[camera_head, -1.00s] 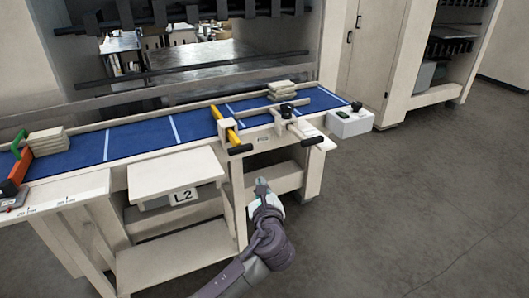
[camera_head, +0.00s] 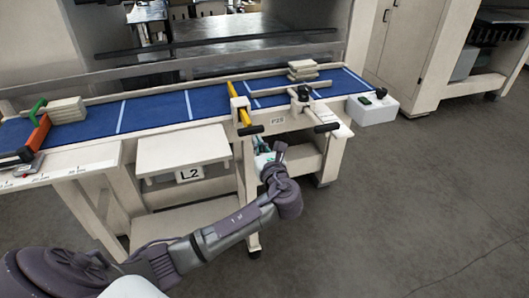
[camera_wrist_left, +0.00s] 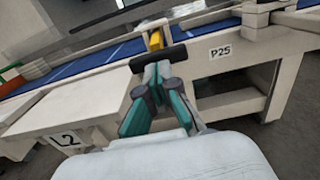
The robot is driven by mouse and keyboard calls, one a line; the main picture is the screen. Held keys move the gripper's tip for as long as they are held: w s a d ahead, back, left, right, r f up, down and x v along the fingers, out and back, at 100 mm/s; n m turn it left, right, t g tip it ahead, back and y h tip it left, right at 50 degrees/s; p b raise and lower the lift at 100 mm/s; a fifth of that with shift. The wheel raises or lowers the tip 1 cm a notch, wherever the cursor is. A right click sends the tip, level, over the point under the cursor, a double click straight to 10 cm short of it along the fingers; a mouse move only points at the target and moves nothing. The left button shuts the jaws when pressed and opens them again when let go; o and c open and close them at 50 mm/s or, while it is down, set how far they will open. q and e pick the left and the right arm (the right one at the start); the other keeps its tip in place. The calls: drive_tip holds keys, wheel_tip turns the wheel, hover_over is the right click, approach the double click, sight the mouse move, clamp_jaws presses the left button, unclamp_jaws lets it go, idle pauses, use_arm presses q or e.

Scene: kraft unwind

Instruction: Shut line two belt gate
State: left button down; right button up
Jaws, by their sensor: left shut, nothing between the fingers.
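A blue belt (camera_head: 155,108) runs along a bench, with the sign L2 (camera_head: 190,174) on a drawer-like box below it. A yellow bar (camera_head: 238,100) in a pale bracket lies across the belt and has a black handle (camera_head: 250,130) at its front end. I cannot tell whether this bar is the line two gate. My left gripper (camera_head: 265,157) is shut and empty, just below and in front of this handle. In the left wrist view the closed fingers (camera_wrist_left: 157,72) are right by the black handle (camera_wrist_left: 150,60); I cannot tell if they touch. My right gripper is out of view.
A white switch box (camera_head: 372,108) is at the belt's right end. An orange bar (camera_head: 39,132) and stacked slabs (camera_head: 67,109) are at left. Floor is clear at right.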

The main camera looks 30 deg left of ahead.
sight(250, 126)
use_arm(q)
drive_tip(key=shift+w+a+r, duration=0.15)
drive_tip(key=shift+w+a, duration=0.25)
drive_tip(key=shift+a, duration=0.2)
drive_tip(key=shift+w+a, duration=0.5)
drive_tip(key=x, duration=0.7)
drive_tip(key=shift+w+a, duration=0.2)
drive_tip(key=shift+w, duration=0.05)
drive_tip(key=shift+s, duration=0.15)
drive_tip(key=shift+r, duration=0.15)
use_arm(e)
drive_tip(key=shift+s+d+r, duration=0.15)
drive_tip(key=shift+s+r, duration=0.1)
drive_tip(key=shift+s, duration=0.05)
use_arm(q)
drive_tip(key=shift+a+r, duration=0.1)
